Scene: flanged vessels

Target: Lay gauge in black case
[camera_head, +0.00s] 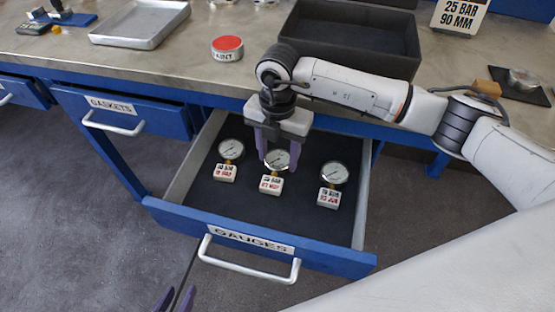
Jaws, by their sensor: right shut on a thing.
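Three round pressure gauges lie in the open GAUGES drawer (300,207), each with a white label block: left gauge (231,150), middle gauge (277,160), right gauge (334,173). My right gripper (278,160) points down into the drawer, its purple fingers shut on the middle gauge, one on each side of the dial. The gauge is at drawer level; I cannot tell whether it touches the bottom. The open black case (300,62) stands on the bench behind my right arm, which hides part of it. My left gripper (175,300) shows only its spread, empty fingertips at the bottom edge.
A metal tray (140,42) and a red-topped tin (227,48) stand on the bench left of the case. A sign reading 25 BAR 90 MM (460,14) stands at the back right. The GASKETS drawer (110,108) is slightly open at left.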

